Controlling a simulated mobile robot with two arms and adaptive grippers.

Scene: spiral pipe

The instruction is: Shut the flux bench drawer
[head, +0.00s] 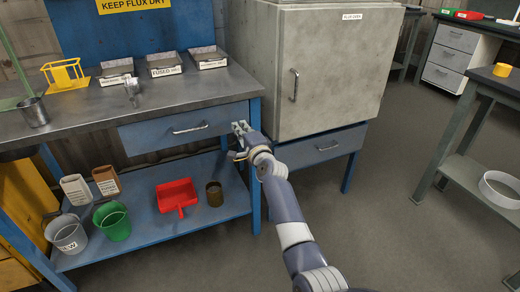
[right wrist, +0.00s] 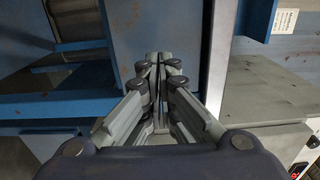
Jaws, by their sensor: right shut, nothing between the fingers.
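The flux bench drawer (head: 155,136) has a blue-grey front with a metal bar handle (head: 190,129), and it sits under the steel top of the flux bench (head: 150,106). From here I cannot tell how far its front stands out from the bench. My right gripper (head: 239,127) is shut and empty at the drawer's right end, close to the bench's blue leg. In the right wrist view its closed fingers (right wrist: 155,60) point at a blue upright surface; contact cannot be told. My left gripper is not in view.
A grey oven cabinet (head: 330,75) stands right of the bench, with another drawer (head: 318,148) beneath it. The lower shelf (head: 150,240) holds buckets, a red dustpan (head: 176,196) and a brown can (head: 214,194). The floor (head: 385,230) at the right is clear.

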